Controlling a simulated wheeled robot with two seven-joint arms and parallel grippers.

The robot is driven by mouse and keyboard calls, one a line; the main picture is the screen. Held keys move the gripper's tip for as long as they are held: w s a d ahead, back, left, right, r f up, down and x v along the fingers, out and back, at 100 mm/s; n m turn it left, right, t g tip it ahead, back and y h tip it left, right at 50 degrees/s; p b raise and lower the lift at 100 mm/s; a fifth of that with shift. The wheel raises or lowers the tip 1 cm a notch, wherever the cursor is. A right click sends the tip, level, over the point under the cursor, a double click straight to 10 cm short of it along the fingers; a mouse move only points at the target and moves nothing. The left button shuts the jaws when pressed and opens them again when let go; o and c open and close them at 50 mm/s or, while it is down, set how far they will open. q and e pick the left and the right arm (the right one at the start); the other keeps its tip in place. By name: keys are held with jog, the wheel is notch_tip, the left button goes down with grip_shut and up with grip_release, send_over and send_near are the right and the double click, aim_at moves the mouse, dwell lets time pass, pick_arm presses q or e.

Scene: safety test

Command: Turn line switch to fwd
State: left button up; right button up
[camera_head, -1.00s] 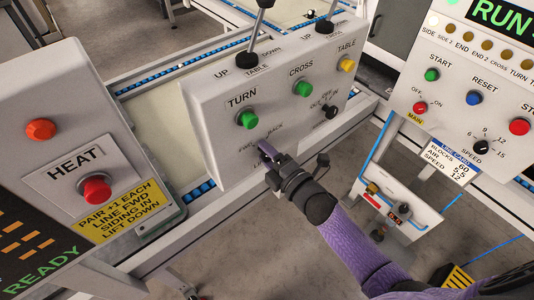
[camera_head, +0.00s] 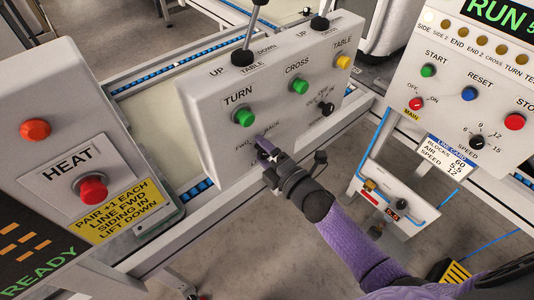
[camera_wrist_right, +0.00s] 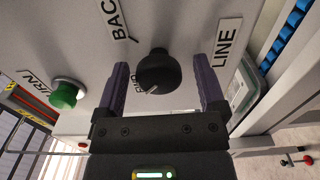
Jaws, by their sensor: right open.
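The line switch is a black round knob (camera_wrist_right: 158,72) on the grey control box (camera_head: 216,140), seen in the right wrist view between BACK and LINE labels. A white pointer mark shows on its lower edge, beside a partly hidden FWD label. My right gripper (camera_head: 266,150) is at the lower front of the box and mostly hides the knob in the head view. In the wrist view its two purple fingers stand open on either side of the knob, with a gap visible at each side. My left gripper is not in view.
A green TURN button (camera_head: 244,117) sits just above the switch, with a green CROSS button (camera_head: 299,86) and a black knob (camera_head: 327,109) to the right. A HEAT box with a red button (camera_head: 92,190) stands left. A START/RESET panel (camera_head: 450,100) stands right.

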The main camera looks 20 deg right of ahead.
jog(key=p+v, duration=0.1)
jog(key=v, duration=0.9)
jog(key=shift+p, duration=0.35)
